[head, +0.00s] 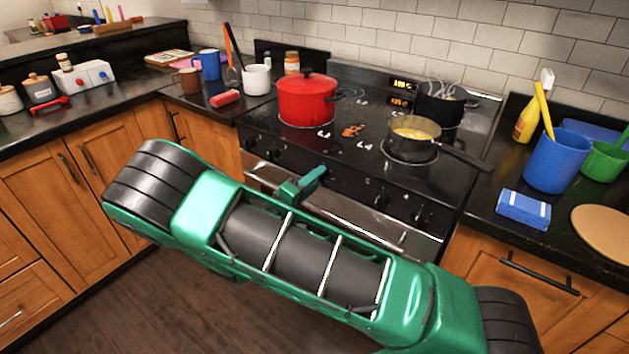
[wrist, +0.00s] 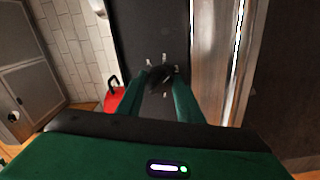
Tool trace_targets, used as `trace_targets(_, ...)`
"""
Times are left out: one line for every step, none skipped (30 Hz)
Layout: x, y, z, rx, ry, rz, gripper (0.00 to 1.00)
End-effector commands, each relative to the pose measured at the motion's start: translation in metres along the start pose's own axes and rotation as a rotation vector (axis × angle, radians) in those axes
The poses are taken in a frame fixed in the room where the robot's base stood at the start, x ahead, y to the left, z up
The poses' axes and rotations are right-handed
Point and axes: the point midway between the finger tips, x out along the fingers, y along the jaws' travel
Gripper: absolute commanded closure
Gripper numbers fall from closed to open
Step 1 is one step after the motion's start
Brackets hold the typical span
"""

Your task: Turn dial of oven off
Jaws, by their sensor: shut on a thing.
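The oven (head: 330,205) stands in the middle of the head view, with black dials along its front panel. Two dials show at the left end, one of them a black dial (head: 275,153), and others show further right, such as a dial (head: 420,217). My green gripper (head: 310,181) is at the middle of this panel. In the wrist view my gripper (wrist: 162,73) has its two fingers on either side of a dark dial (wrist: 161,76), shut on it. White marks show around that dial, but its setting cannot be read. My gripper hides this dial in the head view.
On the stove top are a red lidded pot (head: 306,103), a pan with yellow food (head: 412,132) and a steaming dark pot (head: 440,108). The pan's handle points right over the stove edge. A metal oven handle (head: 345,210) runs below the panel.

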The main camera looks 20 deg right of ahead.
Motion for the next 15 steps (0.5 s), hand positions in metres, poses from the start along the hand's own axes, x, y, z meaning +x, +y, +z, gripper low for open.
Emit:
trace_targets(-0.0010, -0.0008, -0.0037, -0.038, 0.009, -0.003, 0.89)
trace_targets(-0.0010, -0.0007, -0.0037, -0.067, 0.009, -0.003, 0.89)
trace_targets(-0.0010, -0.0006, -0.0037, -0.105, 0.009, -0.003, 0.89)
trace_targets(-0.0010, -0.0006, -0.0037, -0.133, 0.009, -0.003, 0.90)
trace_targets(-0.0009, -0.0006, -0.0037, -0.162, 0.009, -0.003, 0.90)
trace_targets(-0.0009, -0.0005, -0.0037, -0.200, 0.009, -0.003, 0.90)
trace_targets(-0.0009, -0.0005, -0.0036, -0.229, 0.009, -0.003, 0.90)
trace_targets(-0.0009, -0.0005, -0.0036, -0.257, 0.009, -0.003, 0.89)
trace_targets(-0.0010, -0.0006, -0.0036, -0.295, 0.009, -0.003, 0.89)
trace_targets(-0.0010, -0.0006, -0.0036, -0.324, 0.009, -0.003, 0.89)
trace_targets(-0.0010, -0.0006, -0.0036, -0.353, 0.009, -0.003, 0.89)
trace_targets(-0.0010, -0.0006, -0.0037, -0.390, 0.010, -0.003, 0.89)
trace_targets(-0.0011, -0.0007, -0.0036, -0.419, 0.010, -0.003, 0.89)
trace_targets(-0.0011, -0.0007, -0.0037, -0.448, 0.010, -0.003, 0.89)
trace_targets(-0.0012, -0.0008, -0.0037, -0.485, 0.010, -0.003, 0.89)
